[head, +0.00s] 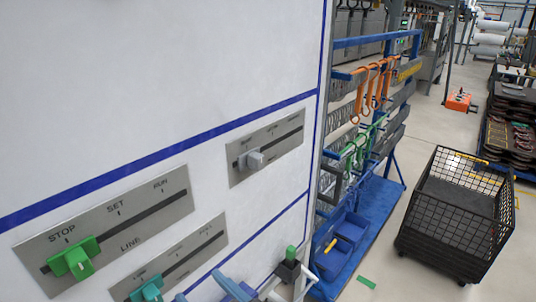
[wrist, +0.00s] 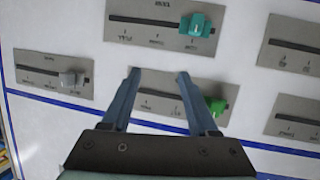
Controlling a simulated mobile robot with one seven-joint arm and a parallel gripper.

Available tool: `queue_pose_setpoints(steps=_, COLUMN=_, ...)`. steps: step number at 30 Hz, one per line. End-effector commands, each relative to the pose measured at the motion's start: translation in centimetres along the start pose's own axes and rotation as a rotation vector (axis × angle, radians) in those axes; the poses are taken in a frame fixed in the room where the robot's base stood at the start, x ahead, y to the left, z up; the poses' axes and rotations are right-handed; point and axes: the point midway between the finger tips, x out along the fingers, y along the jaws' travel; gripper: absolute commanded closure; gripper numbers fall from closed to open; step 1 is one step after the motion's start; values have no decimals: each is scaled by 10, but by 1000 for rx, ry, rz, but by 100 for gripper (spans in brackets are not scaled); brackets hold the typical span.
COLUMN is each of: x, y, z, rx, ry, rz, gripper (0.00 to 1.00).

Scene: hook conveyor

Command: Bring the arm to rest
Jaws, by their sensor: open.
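My gripper (wrist: 158,75) is open and empty in the wrist view, its two blue fingers spread in front of the white control panel (head: 150,70). The green LINE slider (head: 75,258) sits at the STOP end of its slot in the head view. In the wrist view the green slider (wrist: 215,105) is beside the right finger, which partly covers its plate. A teal slider (head: 147,288) is at the left of its slot; it also shows above the fingers in the wrist view (wrist: 195,25). A grey slider (head: 251,160) is at the left of its slot.
Right of the panel stands a blue rack (head: 376,41) with orange and green hooks. A black wire cart (head: 456,213) stands on the floor, with an orange box (head: 459,102) farther back. Pale floor lies open between rack and cart.

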Motion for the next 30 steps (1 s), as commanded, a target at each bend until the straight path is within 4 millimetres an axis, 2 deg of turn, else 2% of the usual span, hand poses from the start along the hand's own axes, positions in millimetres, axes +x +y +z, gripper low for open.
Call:
queue_pose_setpoints(steps=1, x=-2, y=19, z=-29, rx=-13, ry=56, rz=86, gripper=40)
queue_pose_setpoints(steps=3, x=-10, y=47, z=-73, rx=-20, ry=151, rz=221, gripper=40)
queue_pose_setpoints(steps=5, x=-24, y=68, z=-113, rx=-25, ry=250, rz=332, gripper=40)
queue_pose_setpoints(steps=7, x=-46, y=85, z=-159, rx=-36, ry=377, rz=444, gripper=40)
queue_pose_setpoints(steps=9, x=-74, y=96, z=-204, rx=-48, ry=514, rz=541, gripper=40)
queue_pose_setpoints(steps=12, x=-117, y=99, z=-258, rx=-71, ry=704, rz=647, gripper=40)
queue_pose_setpoints(steps=15, x=-156, y=94, z=-297, rx=-95, ry=866, rz=715, gripper=40)
queue_pose_setpoints(steps=18, x=-184, y=86, z=-320, rx=-115, ry=978, rz=752, gripper=40)
queue_pose_setpoints(steps=21, x=-199, y=81, z=-331, rx=-126, ry=1038, rz=769, gripper=40)
queue_pose_setpoints(steps=30, x=-203, y=80, z=-334, rx=-129, ry=1054, rz=775, gripper=40)
